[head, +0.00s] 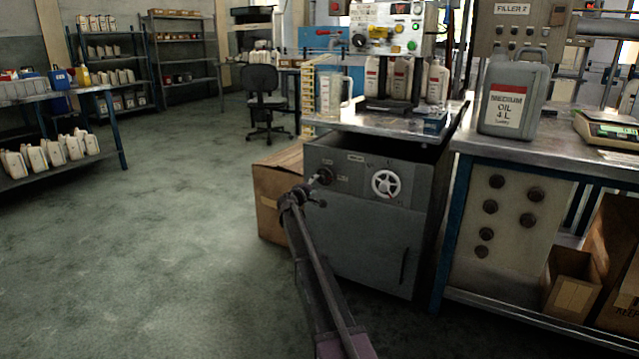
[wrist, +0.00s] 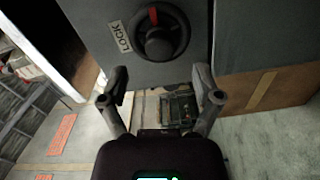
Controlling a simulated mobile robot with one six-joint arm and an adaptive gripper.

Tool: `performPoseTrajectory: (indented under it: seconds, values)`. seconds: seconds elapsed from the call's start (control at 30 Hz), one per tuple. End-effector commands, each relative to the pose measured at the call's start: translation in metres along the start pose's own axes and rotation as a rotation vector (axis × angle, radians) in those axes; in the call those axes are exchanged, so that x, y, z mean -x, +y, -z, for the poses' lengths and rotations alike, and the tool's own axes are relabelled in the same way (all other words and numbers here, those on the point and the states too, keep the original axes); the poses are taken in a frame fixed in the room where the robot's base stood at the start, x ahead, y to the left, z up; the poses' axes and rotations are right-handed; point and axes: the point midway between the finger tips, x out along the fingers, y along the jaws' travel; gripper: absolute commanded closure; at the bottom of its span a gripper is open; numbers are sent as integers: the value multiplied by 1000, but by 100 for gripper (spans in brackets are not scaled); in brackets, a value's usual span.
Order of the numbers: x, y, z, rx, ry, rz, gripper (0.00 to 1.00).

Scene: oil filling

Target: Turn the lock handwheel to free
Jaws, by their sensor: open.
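The lock handwheel (wrist: 157,42) is a dark round wheel with a central hub on the grey cabinet face, near the top of the wrist view. A red mark shows on its upper part, and a tilted LOCK label (wrist: 118,36) sits to its left. In the head view the lock handwheel (head: 322,175) is at the upper left of the cabinet front, close behind my gripper (head: 309,194). In the wrist view my gripper (wrist: 162,88) has its fingers spread wide with nothing between them. The wheel is beyond the fingertips, apart from them.
A cardboard box (head: 272,200) stands against the cabinet's left side. A bench (head: 500,150) with a grey oil can (head: 513,95) is at right. Open floor (head: 170,220) lies to the left.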

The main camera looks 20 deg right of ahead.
Motion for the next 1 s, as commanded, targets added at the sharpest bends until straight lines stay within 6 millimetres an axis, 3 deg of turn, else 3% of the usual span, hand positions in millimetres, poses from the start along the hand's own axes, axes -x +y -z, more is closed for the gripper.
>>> performPoseTrajectory:
  seconds: [0.2,0.4,1.0]
  values:
    - [37,0,-2,0,0,-1,18]
    - [55,0,-2,0,-1,-1,18]
    - [60,0,-1,0,-1,-1,18]
